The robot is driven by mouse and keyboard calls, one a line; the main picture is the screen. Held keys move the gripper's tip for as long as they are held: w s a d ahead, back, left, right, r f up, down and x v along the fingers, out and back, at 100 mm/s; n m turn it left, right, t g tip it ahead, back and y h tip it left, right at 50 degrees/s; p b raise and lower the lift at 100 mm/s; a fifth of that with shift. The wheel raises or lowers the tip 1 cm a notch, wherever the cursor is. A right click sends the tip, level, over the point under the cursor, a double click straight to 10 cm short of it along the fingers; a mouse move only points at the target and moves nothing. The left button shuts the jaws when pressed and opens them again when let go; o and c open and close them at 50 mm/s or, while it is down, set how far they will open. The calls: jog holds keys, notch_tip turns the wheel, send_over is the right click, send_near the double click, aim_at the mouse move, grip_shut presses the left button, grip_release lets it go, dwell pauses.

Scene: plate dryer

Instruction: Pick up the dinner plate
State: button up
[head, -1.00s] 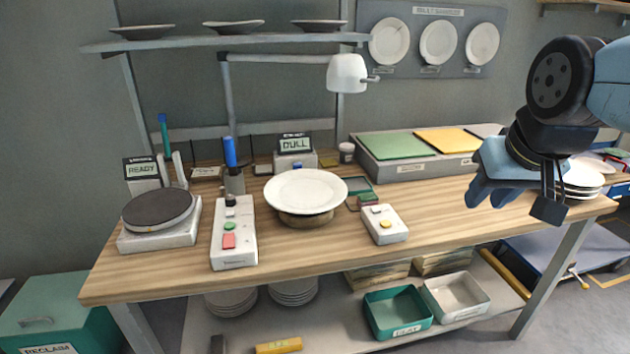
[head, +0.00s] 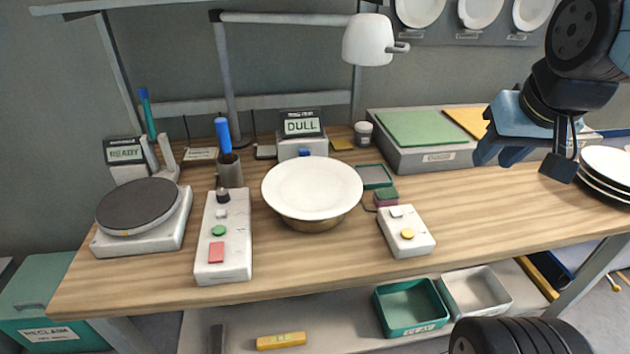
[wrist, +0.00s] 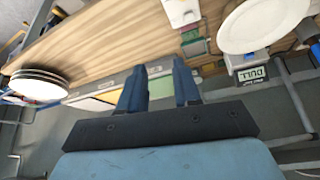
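A white dinner plate (head: 312,188) rests on a round brown stand (head: 312,222) at the middle of the wooden workbench. It also shows at the upper right of the wrist view (wrist: 262,22). My gripper (head: 528,160) hangs above the right part of the bench, well to the right of the plate and apart from it. In the wrist view my gripper's two blue fingers (wrist: 160,82) are spread with an empty gap between them.
A button panel (head: 224,240) and a small control box (head: 406,232) flank the plate. A display reading DULL (head: 302,124) stands behind it. A lamp (head: 369,40) hangs above. A plate stack (head: 607,166) sits at the right end. The bench's right front is clear.

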jog(key=n+t+h, duration=0.6)
jog(key=n+h, duration=0.1)
jog(key=n, duration=0.5)
send_near(286, 207)
jog(key=x, duration=0.4)
jog(key=shift+d+f, duration=0.4)
jog(key=shift+f, duration=0.15)
jog(key=shift+w+a+x, duration=0.1)
jog(key=shift+a+x, duration=0.05)
jog(key=shift+x, duration=1.25)
jog(key=shift+w+a+x, duration=0.15)
jog(key=shift+x, duration=1.2)
jog(key=shift+r, duration=0.1)
grip_shut()
